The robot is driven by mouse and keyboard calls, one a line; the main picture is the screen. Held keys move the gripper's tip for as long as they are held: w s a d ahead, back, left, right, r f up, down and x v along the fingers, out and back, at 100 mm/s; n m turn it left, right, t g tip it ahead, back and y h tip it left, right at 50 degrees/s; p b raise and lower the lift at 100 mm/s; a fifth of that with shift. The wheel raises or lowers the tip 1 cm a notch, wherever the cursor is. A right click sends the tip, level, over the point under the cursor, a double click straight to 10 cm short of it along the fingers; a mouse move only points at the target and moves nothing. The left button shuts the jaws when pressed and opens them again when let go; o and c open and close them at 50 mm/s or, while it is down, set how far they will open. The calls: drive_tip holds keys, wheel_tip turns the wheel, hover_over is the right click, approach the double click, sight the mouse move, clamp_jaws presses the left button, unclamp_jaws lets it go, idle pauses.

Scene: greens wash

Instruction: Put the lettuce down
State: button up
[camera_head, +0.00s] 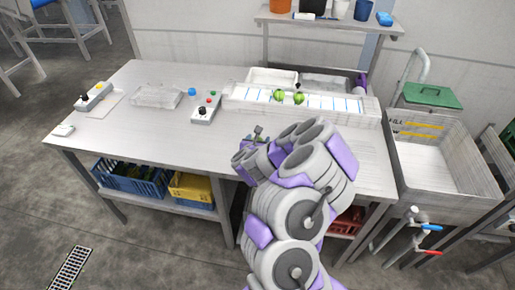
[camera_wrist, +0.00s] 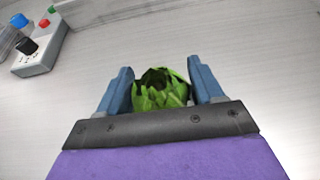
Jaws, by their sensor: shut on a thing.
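A green leafy lettuce (camera_wrist: 160,92) sits between the two blue fingers of my gripper (camera_wrist: 160,88) in the wrist view. The fingers are shut on it, one on each side. The bare grey tabletop (camera_wrist: 240,45) lies beyond it; whether the lettuce touches the table cannot be told. In the head view my gripper (camera_head: 258,133) is low over the middle front of the metal table (camera_head: 130,97), and my arm hides the held lettuce there. Two other green heads (camera_head: 279,95) (camera_head: 299,98) sit on the white channel (camera_head: 330,103) at the back.
A control box (camera_head: 205,110) with buttons stands left of my gripper and shows in the wrist view (camera_wrist: 38,48). A clear tray (camera_head: 157,96) and another control box (camera_head: 95,95) are farther left. A sink (camera_head: 440,165) stands at the right. The table's front middle-left is clear.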

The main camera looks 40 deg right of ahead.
drive_tip(key=shift+f+b, duration=0.45)
drive_tip(key=shift+f, duration=1.3)
drive_tip(key=o, duration=1.1)
drive_tip(key=shift+f, duration=0.1)
drive_tip(key=shift+a, duration=0.1)
